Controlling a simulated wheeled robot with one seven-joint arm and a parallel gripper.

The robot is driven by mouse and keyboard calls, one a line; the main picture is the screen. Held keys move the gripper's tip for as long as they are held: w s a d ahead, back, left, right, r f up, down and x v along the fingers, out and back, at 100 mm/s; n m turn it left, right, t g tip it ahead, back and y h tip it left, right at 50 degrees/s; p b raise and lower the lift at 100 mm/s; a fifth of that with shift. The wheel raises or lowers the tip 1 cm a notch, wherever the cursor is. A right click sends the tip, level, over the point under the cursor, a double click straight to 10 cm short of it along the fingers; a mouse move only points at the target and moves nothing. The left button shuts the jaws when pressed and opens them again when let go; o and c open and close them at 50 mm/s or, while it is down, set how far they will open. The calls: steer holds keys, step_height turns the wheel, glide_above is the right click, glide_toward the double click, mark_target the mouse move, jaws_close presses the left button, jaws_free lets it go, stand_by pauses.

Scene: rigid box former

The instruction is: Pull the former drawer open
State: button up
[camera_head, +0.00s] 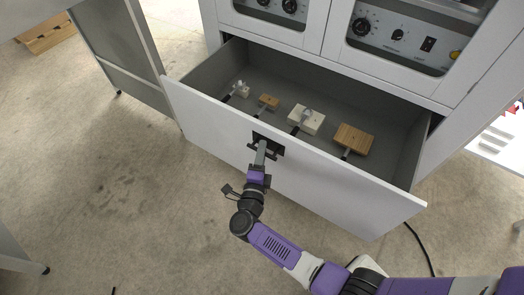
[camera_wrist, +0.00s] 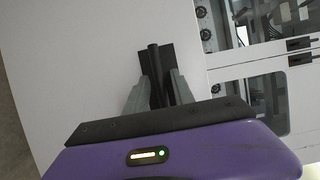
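The former drawer (camera_head: 300,165) is a wide white-fronted drawer low in the cabinet. It stands well open, with its grey inside showing. A black handle (camera_head: 266,144) sits at the middle of its front. My gripper (camera_head: 261,152) is at this handle. In the wrist view, the two grey fingers of my gripper (camera_wrist: 158,88) stand on either side of the dark handle bar (camera_wrist: 155,75), close against it. The exact finger contact is partly hidden in the head view.
Inside the drawer lie several block-headed tools, among them a white block (camera_head: 307,119) and a wooden block (camera_head: 353,139). The cabinet (camera_head: 325,52) with control panels rises behind. A grey panel (camera_head: 125,55) stands at the left. A black cable (camera_head: 420,250) lies on the floor at the right.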

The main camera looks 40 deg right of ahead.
stand_by(0.3)
steer(key=p+v, duration=0.1)
steer(key=v, duration=0.6)
steer(key=shift+s+a, duration=0.25)
steer(key=shift+s, duration=0.05)
